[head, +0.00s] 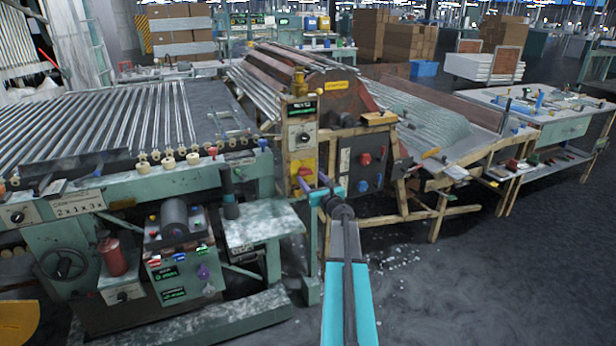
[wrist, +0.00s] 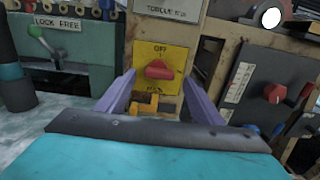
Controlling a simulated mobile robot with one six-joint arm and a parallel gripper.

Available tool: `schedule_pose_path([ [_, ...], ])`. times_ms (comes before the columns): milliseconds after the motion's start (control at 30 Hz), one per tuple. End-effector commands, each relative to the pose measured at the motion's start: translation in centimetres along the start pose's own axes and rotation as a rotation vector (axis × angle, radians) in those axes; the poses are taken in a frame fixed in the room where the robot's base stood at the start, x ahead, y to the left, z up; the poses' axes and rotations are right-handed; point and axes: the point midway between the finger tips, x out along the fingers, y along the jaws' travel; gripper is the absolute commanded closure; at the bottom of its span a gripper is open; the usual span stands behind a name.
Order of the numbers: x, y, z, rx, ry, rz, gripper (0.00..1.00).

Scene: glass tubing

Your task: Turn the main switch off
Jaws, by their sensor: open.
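The main switch is a red knob (wrist: 158,70) on a yellow plate (wrist: 178,55) marked OFF at the top. Its handle lies about level, not pointing up at OFF. In the head view the yellow plate (head: 303,150) is on the beige post of the machine. My gripper (wrist: 159,77) is open, with one purple finger on each side of the knob in the wrist view and nothing held. I cannot tell whether the fingertips reach the knob. In the head view my gripper (head: 312,182) is just in front of the post and hides part of the plate.
A dark panel (wrist: 265,85) with another red knob (wrist: 275,92) is to the right. An orange-yellow bracket (wrist: 147,104) sits below the switch. A green machine with a LOCK FREE label (wrist: 55,23) is at left. Open floor (head: 460,280) lies at the right.

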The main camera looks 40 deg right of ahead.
Motion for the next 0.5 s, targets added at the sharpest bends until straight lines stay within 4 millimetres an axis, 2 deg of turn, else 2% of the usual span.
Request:
schedule_pose_path([
  [200, 2.2, 0.1, 0.0, 0.000, 0.000, 0.002, 0.39],
  [500, 3.5, 0.1, 0.0, 0.000, 0.000, 0.001, 0.39],
])
